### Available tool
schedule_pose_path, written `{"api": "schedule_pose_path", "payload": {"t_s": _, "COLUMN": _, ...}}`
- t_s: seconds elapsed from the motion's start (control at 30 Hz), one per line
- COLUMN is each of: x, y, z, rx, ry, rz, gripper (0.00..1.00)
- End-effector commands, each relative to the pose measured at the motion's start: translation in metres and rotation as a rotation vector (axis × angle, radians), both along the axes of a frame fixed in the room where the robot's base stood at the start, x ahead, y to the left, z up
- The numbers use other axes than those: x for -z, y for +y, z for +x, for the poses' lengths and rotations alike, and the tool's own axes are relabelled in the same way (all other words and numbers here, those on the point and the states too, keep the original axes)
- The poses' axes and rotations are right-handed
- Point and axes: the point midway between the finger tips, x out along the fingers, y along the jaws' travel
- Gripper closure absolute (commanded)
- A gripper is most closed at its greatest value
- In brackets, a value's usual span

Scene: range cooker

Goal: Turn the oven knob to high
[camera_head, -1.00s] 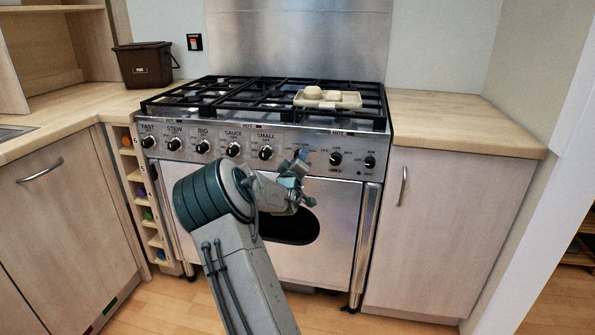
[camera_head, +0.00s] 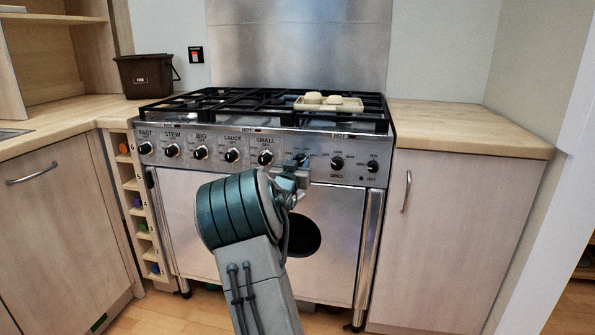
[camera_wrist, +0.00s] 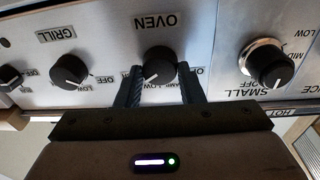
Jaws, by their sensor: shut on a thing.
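The oven knob (camera_wrist: 160,64) is black and round, under the upside-down OVEN label in the wrist view. My gripper (camera_wrist: 157,76) has one finger on each side of it and is shut on it. The knob's pale mark faces the lower left in that view, close to the LOW lettering. In the head view the oven knob (camera_head: 301,158) shows just above my gripper (camera_head: 298,170), partly hidden by it.
The grill knob (camera_wrist: 70,71) and the small burner knob (camera_wrist: 267,63) sit on either side. A pale tray (camera_head: 335,104) with round pale items rests on the black hob grates. The oven door (camera_head: 335,215) is below the panel.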

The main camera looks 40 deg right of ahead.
Motion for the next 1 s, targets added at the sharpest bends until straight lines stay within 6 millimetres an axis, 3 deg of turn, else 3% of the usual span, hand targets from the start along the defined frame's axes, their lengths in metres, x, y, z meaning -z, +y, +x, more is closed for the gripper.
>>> {"api": "schedule_pose_path", "payload": {"t_s": 0.4, "x": 0.0026, "y": -0.0010, "z": -0.0010, "rx": 0.003, "ry": -0.131, "rz": 0.118, "gripper": 0.88}}
{"api": "schedule_pose_path", "payload": {"t_s": 0.93, "x": 0.0021, "y": -0.0008, "z": -0.0009, "rx": 0.003, "ry": -0.145, "rz": 0.131, "gripper": 0.88}}
{"api": "schedule_pose_path", "payload": {"t_s": 0.97, "x": 0.0021, "y": -0.0008, "z": -0.0009, "rx": 0.003, "ry": -0.145, "rz": 0.131, "gripper": 0.57}}
{"api": "schedule_pose_path", "payload": {"t_s": 1.0, "x": 0.0020, "y": -0.0007, "z": -0.0008, "rx": 0.003, "ry": -0.145, "rz": 0.131, "gripper": 0.46}}
